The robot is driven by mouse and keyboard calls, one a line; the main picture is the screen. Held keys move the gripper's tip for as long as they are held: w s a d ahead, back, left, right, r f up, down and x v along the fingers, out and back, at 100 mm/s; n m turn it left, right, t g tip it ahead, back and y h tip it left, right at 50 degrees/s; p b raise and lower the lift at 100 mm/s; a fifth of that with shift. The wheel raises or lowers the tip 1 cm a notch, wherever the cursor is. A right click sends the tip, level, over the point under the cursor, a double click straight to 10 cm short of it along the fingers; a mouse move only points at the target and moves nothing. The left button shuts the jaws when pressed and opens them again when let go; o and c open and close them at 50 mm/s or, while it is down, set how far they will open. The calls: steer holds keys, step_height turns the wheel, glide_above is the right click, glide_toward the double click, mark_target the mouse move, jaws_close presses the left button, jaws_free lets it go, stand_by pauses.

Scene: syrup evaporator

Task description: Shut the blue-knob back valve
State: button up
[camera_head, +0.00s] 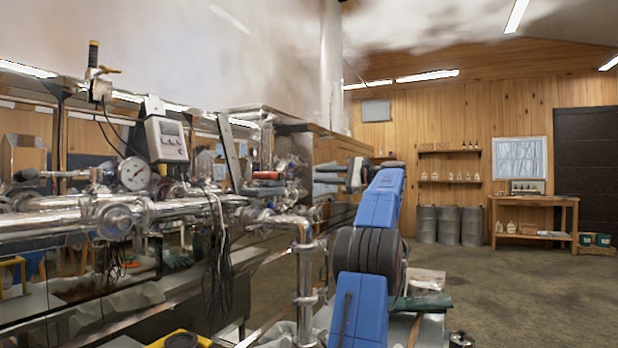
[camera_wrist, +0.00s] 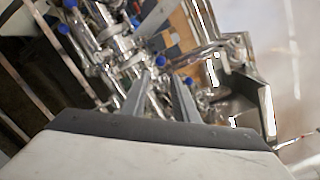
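Several blue knobs sit on shiny steel piping in the wrist view, among them an upper-left one (camera_wrist: 63,28), an upper-middle one (camera_wrist: 135,22), one near the left fingertip (camera_wrist: 160,61) and one near the right fingertip (camera_wrist: 188,81). I cannot tell which is the back valve, or whether it is open. My gripper (camera_head: 318,173) reaches left toward the piping in the head view. In the wrist view my gripper (camera_wrist: 162,80) has its two fingers apart, with no thing clearly held between them. Contact with a knob cannot be told.
A pressure gauge (camera_head: 134,173) and a grey control box (camera_head: 166,139) stand on the steel pipes (camera_head: 60,222) at left. A vertical pipe (camera_head: 305,280) rises left of my arm. Pale steam hangs above. The floor (camera_head: 530,290) at right is clear.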

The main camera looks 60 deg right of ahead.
steer(key=shift+v, duration=2.15)
